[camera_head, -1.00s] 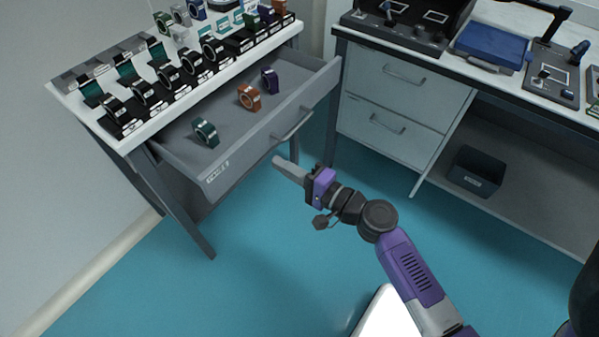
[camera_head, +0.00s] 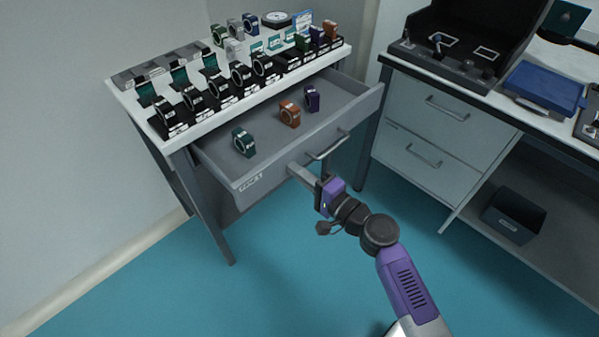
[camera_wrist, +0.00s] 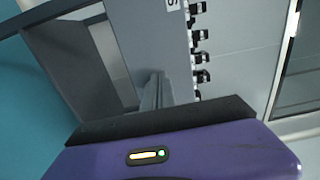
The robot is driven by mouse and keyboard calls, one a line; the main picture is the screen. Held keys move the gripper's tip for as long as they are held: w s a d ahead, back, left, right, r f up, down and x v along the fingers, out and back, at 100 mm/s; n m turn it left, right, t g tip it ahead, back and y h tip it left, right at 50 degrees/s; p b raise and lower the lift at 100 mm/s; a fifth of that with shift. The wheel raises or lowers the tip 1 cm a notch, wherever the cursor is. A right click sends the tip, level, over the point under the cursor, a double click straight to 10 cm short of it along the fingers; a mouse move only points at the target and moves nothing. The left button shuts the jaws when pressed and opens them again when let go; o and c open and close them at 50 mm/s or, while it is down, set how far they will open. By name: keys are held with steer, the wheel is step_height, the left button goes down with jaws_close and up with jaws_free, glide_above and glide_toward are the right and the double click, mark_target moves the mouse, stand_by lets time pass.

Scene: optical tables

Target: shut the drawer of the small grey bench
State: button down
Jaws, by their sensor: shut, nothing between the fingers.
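The small grey bench (camera_head: 222,128) stands at the left with a white top. Its drawer (camera_head: 270,160) is pulled well out, with a grey front, a bar handle (camera_head: 328,147) and a small label at the left. A green ring mount (camera_head: 243,142), an orange one (camera_head: 289,114) and a purple one (camera_head: 312,98) stand inside. My gripper (camera_head: 292,168) is shut and empty, its tips at the drawer front, left of the handle. I cannot tell whether they touch it. In the wrist view the shut fingers (camera_wrist: 155,90) point at the grey drawer front (camera_wrist: 150,35).
Several ring mounts stand on the bench top. A second bench with closed drawers (camera_head: 430,118) is at the right, with a blue case (camera_head: 545,88) on top and a dark bin (camera_head: 513,214) on its lower shelf. The teal floor (camera_head: 290,270) in front is clear.

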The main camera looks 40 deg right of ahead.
steer(key=w+b, duration=0.1)
steer(key=w, duration=0.5)
steer(key=w+b, duration=0.2)
steer(key=w, duration=0.5)
steer(key=w+b, duration=0.2)
steer(key=w, duration=0.5)
steer(key=shift+a+f, duration=0.1)
steer(key=shift+a, duration=0.3)
steer(key=shift+w+r, duration=0.25)
steer(key=shift+w, duration=0.3)
steer(key=shift+f, duration=0.1)
